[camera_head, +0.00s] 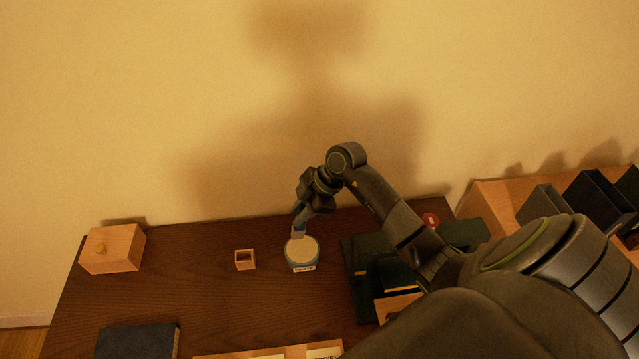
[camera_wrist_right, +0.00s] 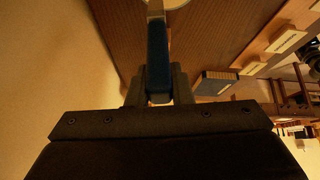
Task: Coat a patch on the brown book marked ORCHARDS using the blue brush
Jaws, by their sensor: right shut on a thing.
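My right gripper (camera_head: 301,206) is shut on the blue brush (camera_wrist_right: 157,55), which points down at the pot of pale paste (camera_head: 301,252). The pot is round and blue with a label on its front. The brush's lower end is at the far edge of the pale surface; I cannot tell whether it touches the paste. The brush also shows in the head view (camera_head: 298,222), and a bit of the pot's pale top shows at the upper edge of the wrist view (camera_wrist_right: 174,3). I cannot make out a brown book marked ORCHARDS. My left gripper is not in view.
A small square wooden holder (camera_head: 245,259) stands left of the pot. A wooden box with a knob (camera_head: 112,249) is at the far left. A dark blue book (camera_head: 137,342) lies at the front. Dark green books (camera_head: 365,250) lie under my right arm. A red disc (camera_head: 430,219) is behind.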

